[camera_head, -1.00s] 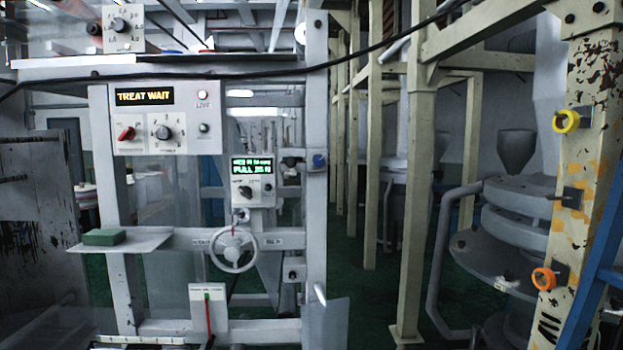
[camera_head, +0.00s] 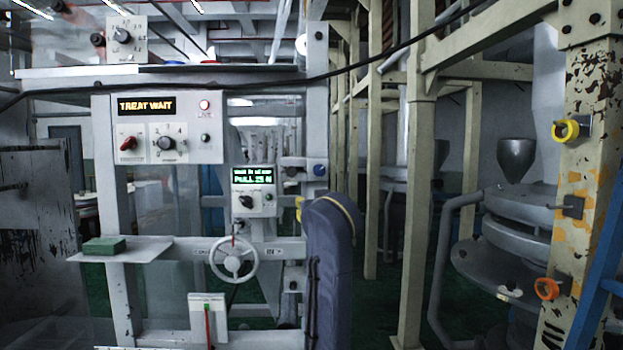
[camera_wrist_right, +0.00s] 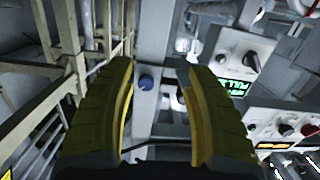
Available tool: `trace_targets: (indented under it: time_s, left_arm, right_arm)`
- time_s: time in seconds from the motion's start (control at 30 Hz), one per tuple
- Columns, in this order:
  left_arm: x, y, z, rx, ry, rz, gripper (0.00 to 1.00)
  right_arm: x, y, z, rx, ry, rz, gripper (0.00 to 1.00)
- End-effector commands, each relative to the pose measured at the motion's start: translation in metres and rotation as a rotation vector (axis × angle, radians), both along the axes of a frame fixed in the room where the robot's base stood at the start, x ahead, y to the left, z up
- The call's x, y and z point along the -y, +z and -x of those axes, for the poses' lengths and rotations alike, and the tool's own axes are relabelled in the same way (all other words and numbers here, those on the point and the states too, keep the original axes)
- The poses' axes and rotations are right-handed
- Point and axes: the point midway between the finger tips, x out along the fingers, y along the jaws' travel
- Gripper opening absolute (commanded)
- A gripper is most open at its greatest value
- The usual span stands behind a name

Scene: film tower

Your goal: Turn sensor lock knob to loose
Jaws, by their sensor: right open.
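A small round blue knob (camera_head: 319,170) sits on the right upright of the grey frame, at the end of a short cross bracket. It is the likeliest sensor lock knob, but no label on it is readable. In the right wrist view the blue knob (camera_wrist_right: 145,82) shows in the gap between the fingers of my right gripper (camera_wrist_right: 162,72). The yellow-lined fingers are wide apart, empty, and not visibly touching the knob. The knob's setting cannot be made out. My left gripper is in neither view.
A green-lit display box (camera_head: 254,190) and a handwheel (camera_head: 233,260) are left of the upright. A panel reading TREAT WAIT (camera_head: 168,128) is further left. A green block (camera_head: 104,245) lies on a shelf (camera_head: 140,250). Beige posts (camera_head: 421,150) stand to the right.

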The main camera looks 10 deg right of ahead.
Motion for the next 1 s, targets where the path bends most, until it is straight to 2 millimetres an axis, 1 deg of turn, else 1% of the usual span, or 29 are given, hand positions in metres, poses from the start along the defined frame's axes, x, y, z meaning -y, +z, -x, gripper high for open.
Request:
trace_targets:
  time_s: [0.03,0.1,0.2,0.3,0.37,0.47,0.57,1.0]
  left_arm:
    - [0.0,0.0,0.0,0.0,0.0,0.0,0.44]
    - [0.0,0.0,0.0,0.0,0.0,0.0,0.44]
    - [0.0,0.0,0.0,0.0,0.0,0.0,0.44]
    - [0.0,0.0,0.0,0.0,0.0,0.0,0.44]
    - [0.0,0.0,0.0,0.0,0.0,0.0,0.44]
    - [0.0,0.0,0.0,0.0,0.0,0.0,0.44]
    - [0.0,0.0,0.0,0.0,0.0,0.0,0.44]
    - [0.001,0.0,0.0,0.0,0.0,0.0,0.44]
  right_arm:
    - [0.003,0.024,0.013,0.033,-0.008,-0.01,0.53]
    - [0.006,0.047,0.028,0.062,-0.017,-0.021,0.53]
    - [0.01,0.067,0.044,0.091,-0.027,-0.03,0.53]
    - [0.013,0.077,0.05,0.102,-0.033,-0.035,0.53]
    - [0.014,0.079,0.05,0.106,-0.035,-0.036,0.53]
    - [0.016,0.08,0.042,0.108,-0.036,-0.036,0.53]
    - [0.019,0.08,0.028,0.105,-0.037,-0.034,0.53]
    - [0.035,0.079,-0.05,0.104,-0.036,-0.034,0.53]
